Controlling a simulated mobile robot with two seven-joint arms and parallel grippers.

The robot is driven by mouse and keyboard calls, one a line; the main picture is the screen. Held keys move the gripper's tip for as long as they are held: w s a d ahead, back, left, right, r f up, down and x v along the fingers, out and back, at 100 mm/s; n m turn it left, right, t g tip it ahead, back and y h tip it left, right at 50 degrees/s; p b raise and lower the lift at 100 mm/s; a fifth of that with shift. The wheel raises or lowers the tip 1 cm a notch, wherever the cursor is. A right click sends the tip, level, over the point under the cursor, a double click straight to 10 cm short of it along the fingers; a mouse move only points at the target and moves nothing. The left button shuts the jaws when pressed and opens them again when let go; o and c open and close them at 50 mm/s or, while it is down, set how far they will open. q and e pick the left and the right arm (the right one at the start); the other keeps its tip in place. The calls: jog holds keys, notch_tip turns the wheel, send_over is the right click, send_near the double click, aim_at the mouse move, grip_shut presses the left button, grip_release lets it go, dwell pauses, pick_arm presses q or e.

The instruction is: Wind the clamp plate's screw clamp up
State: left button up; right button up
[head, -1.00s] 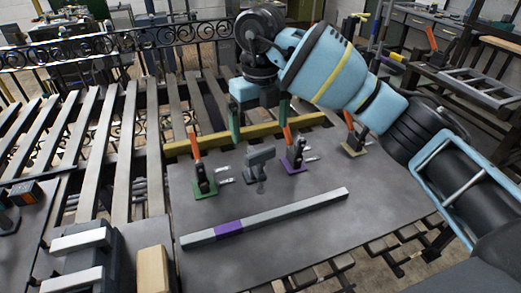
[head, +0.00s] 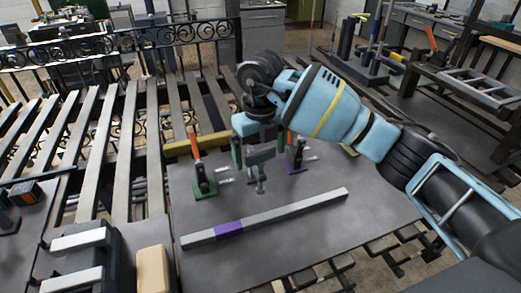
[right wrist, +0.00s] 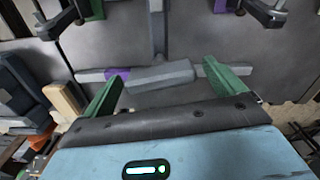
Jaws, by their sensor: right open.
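The grey clamp plate (head: 320,235) lies flat in front of me. The grey screw clamp (head: 258,158) stands near its middle, with a bar-like top and a thin stem below. My right gripper (head: 262,148) is over the clamp, its green fingers open on either side of the top. In the right wrist view the grey clamp top (right wrist: 162,76) lies between the open green fingers (right wrist: 163,90), with gaps both sides; I see no grip on it. My left gripper is not in view.
A long grey bar with a purple band (head: 229,228) lies across the plate. A toggle clamp with an orange handle on a green base (head: 205,192) and one on a purple base (head: 296,168) flank the screw clamp. A tan block (head: 153,268) is at the lower left.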

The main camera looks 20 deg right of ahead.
jog(key=shift+c, duration=0.2)
jog(key=c, duration=0.9)
jog(key=shift+c, duration=0.2)
jog(key=shift+n, duration=0.3)
jog(key=n, duration=0.2)
jog(key=shift+n, duration=0.3)
jog(key=n, duration=0.3)
jog(key=shift+n, duration=0.4)
jog(key=n, duration=0.5)
jog(key=shift+b, duration=0.4)
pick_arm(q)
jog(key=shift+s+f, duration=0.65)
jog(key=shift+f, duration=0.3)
pick_arm(e)
jog(key=shift+n, duration=1.8)
pick_arm(q)
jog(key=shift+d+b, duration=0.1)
jog(key=shift+b, duration=0.2)
